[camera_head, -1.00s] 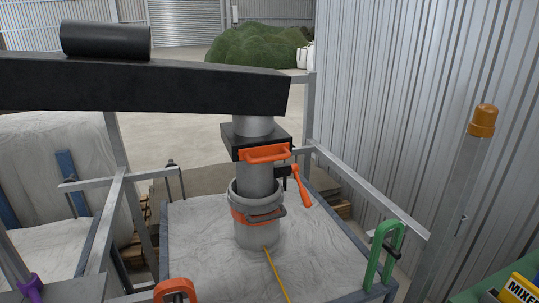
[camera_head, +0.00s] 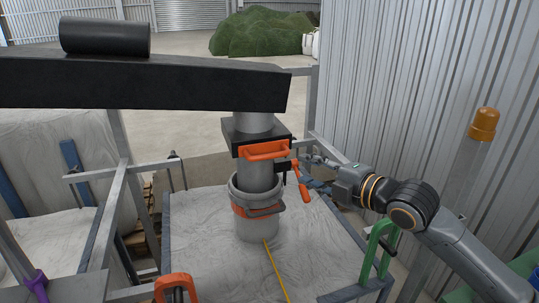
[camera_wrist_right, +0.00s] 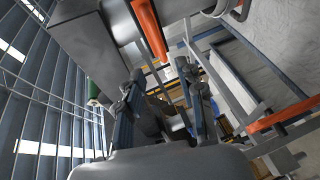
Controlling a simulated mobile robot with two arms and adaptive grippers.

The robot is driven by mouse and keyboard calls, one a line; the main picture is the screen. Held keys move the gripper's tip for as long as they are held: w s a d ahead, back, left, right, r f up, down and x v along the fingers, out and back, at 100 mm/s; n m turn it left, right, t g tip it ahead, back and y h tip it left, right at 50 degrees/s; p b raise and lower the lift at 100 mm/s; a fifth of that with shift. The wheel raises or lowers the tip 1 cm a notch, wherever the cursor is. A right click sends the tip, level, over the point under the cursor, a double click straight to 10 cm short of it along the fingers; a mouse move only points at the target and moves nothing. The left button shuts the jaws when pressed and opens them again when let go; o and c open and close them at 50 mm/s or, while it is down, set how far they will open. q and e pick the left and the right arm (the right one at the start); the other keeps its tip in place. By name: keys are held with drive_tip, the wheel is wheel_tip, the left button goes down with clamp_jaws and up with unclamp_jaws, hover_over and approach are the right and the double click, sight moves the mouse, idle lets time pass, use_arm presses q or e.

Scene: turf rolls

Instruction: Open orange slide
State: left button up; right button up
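The orange slide handle (camera_head: 264,150) is on the front of a black gate box (camera_head: 240,135) around a grey vertical pipe (camera_head: 256,176). An orange lever (camera_head: 300,180) hangs at the box's right side. My right gripper (camera_head: 309,171) is just right of the lever, with its fingers apart. In the right wrist view, the two fingers (camera_wrist_right: 163,95) are spread with nothing held between them. An orange bar (camera_wrist_right: 148,30) shows just beyond the fingers there; I cannot tell whether they touch. My left gripper is not in view.
A grey collar with an orange band (camera_head: 258,210) surrounds the pipe below, over a pale bag top (camera_head: 205,245). Metal frame rails surround the bag. A green clamp (camera_head: 378,250) is at the right, an orange clamp (camera_head: 176,288) at the front. Corrugated wall stands right.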

sight(272, 157)
drive_tip(key=p+x, duration=0.1)
drive_tip(key=x, duration=0.5)
drive_tip(key=p+x, duration=0.2)
drive_tip(key=x, duration=0.4)
drive_tip(key=shift+w+a+r, duration=0.15)
drive_tip(key=shift+w+r, duration=0.05)
drive_tip(key=shift+w, duration=0.05)
drive_tip(key=shift+w+a+f, duration=0.2)
drive_tip(key=shift+w+a, duration=0.25)
clamp_jaws()
